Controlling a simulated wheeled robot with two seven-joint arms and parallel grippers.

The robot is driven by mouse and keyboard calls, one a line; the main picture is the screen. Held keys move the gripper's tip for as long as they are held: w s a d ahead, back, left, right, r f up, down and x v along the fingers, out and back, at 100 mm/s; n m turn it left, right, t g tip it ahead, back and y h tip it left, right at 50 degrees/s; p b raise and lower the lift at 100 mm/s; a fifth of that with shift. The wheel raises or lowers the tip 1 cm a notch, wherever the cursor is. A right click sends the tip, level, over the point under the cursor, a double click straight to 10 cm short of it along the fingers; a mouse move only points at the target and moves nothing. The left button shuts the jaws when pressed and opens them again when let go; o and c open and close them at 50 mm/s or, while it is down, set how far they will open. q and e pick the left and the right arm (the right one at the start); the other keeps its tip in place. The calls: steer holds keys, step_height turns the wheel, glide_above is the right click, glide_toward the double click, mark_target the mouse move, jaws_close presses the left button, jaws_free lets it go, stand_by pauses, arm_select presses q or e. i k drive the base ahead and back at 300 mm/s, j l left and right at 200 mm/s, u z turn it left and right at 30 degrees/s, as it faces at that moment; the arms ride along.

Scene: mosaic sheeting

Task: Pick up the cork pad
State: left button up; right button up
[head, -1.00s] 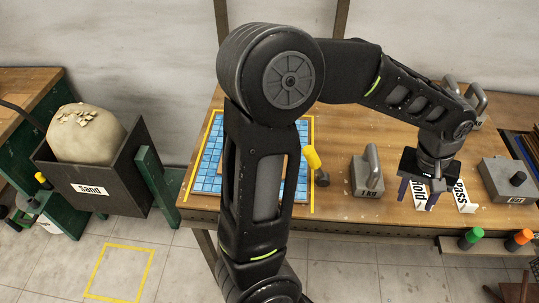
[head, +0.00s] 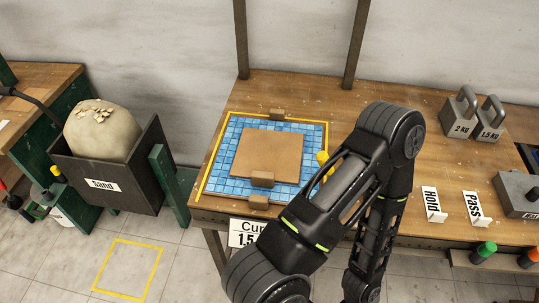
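A flat tan square (head: 280,148), which looks like the cork pad, lies on the blue mosaic sheet (head: 222,160). A small brown block (head: 262,179) sits at its front edge. Two more blocks sit at the sheet's back edge (head: 277,113) and front edge (head: 258,201). One of my arms rises from the bottom and bends back down, right of the sheet. Its gripper is below the picture or hidden, and my other gripper is not in view either.
A yellow-handled tool (head: 323,160) stands at the sheet's right edge, partly behind my arm. Hold (head: 432,203) and Pass (head: 475,207) signs and weights (head: 459,112) are to the right. A sand bin (head: 113,178) is left. The bench's middle back is clear.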

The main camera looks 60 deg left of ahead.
mark_target(264, 157)
steer(key=i+j+u, duration=0.15)
steer(key=u, duration=2.2)
steer(key=k+l+z, duration=0.15)
steer(key=i+l, duration=0.05)
